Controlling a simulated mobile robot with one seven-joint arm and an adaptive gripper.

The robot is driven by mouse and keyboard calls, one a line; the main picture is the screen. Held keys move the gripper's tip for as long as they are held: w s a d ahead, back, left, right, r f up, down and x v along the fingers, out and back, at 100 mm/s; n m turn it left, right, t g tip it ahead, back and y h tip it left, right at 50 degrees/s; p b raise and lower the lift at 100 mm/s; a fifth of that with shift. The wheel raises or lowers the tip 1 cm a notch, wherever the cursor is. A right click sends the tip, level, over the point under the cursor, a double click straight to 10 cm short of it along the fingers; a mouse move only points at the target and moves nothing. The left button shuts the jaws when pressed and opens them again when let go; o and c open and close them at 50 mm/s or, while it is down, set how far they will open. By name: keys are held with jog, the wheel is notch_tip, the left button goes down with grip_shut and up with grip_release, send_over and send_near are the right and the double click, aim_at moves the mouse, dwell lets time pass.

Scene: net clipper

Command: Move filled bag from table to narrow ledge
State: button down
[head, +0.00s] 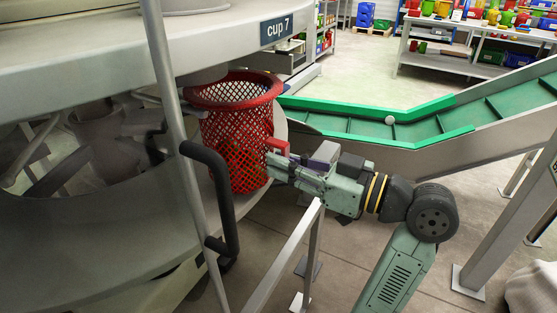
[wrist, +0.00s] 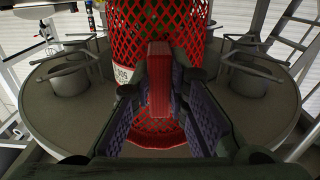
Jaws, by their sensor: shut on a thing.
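A tall red mesh bag or basket (head: 236,115) with a thick rim stands upright at the edge of the round grey platform, under the overhead machine ring. What fills it is hard to make out. In the wrist view the red mesh (wrist: 190,28) rises straight ahead, with a white label (wrist: 122,73) at its left. My gripper (head: 278,158) is at the mesh's right side and is shut on a red ribbed block (wrist: 159,80). I cannot tell whether this block is joined to the mesh. A round red mesh part (wrist: 150,134) shows below, between the fingers.
A black curved handle (head: 222,195) and a grey post stand left of my gripper. A grey metal rail (head: 287,256) runs below my arm. Shelves with coloured cups stand at the back.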

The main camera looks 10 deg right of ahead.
jog(key=v, duration=1.3)
dwell(1.4)
dwell(0.5)
